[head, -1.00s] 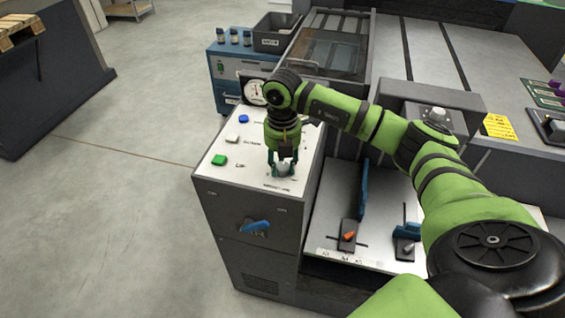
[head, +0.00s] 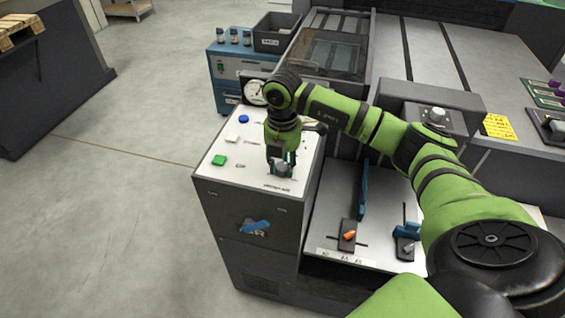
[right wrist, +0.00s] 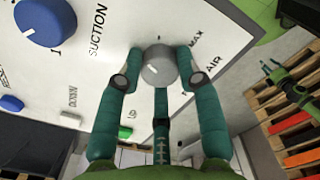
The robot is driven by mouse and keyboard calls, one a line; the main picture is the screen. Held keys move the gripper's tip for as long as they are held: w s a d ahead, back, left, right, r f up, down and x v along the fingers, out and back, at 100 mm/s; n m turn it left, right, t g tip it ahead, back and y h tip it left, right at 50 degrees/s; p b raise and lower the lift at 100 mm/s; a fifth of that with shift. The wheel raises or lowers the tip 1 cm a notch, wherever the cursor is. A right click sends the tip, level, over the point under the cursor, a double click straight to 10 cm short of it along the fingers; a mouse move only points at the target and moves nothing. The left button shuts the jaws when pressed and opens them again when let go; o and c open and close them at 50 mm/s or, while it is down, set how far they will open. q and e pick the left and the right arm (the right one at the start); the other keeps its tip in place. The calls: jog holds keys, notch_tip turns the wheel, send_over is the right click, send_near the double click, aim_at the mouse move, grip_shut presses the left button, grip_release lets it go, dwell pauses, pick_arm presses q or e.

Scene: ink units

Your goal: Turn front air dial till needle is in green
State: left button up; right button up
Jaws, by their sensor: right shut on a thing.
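The front air dial is a small grey round knob (right wrist: 158,65) with a white line, beside the words MAX and AIR in the right wrist view. In the head view the dial (head: 282,169) is at the front of the white panel, partly hidden by my fingers. My right gripper (head: 281,168) points down and is shut on the dial; in the right wrist view its teal fingers (right wrist: 154,84) are around the knob. The round gauge (head: 255,91) stands behind the panel, partly covered by my arm. Its needle is too small to read against any green.
A blue button (head: 243,118), a white one (head: 231,136) and a green one (head: 218,160) are on the panel's left side. A blue SUCTION knob (right wrist: 45,20) shows in the right wrist view. A blue handle (head: 256,226) is on the cabinet front.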

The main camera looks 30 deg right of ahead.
aim_at(283, 166)
jog(key=shift+s+f, duration=0.1)
jog(key=o, duration=1.2)
jog(key=shift+c, duration=0.2)
jog(key=shift+r, duration=0.45)
notch_tip(283, 166, up, 11)
dwell(1.3)
